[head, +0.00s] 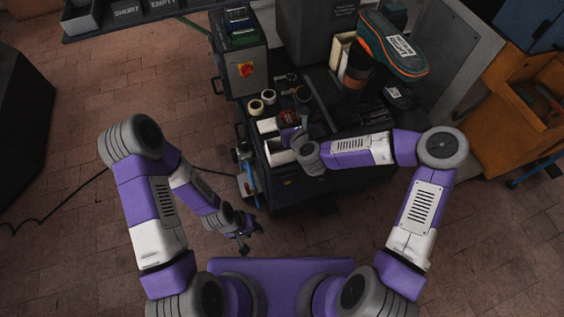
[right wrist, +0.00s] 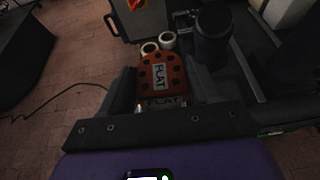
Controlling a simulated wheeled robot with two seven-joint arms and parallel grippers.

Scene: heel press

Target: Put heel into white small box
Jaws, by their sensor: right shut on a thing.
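A reddish-brown heel (right wrist: 160,72) with dark dots and a "FLAT" label sits between the fingers of my right gripper (right wrist: 160,92) in the right wrist view. My right gripper is shut on it. In the head view the red heel (head: 287,115) shows just beyond my right gripper (head: 292,134), over the dark bench. A white small box (head: 279,151) stands at the bench's near left edge, just left of my right wrist and below the gripper in the picture. Its inside is hard to make out. My left gripper (head: 250,239) is low, away from the bench, open and empty.
Two tape rolls (head: 261,102) lie on the bench left of the heel. A dark cylinder (right wrist: 212,35) stands right of the heel in the right wrist view. A press holds a green-and-orange shoe (head: 393,45). The brick floor at left is mostly free.

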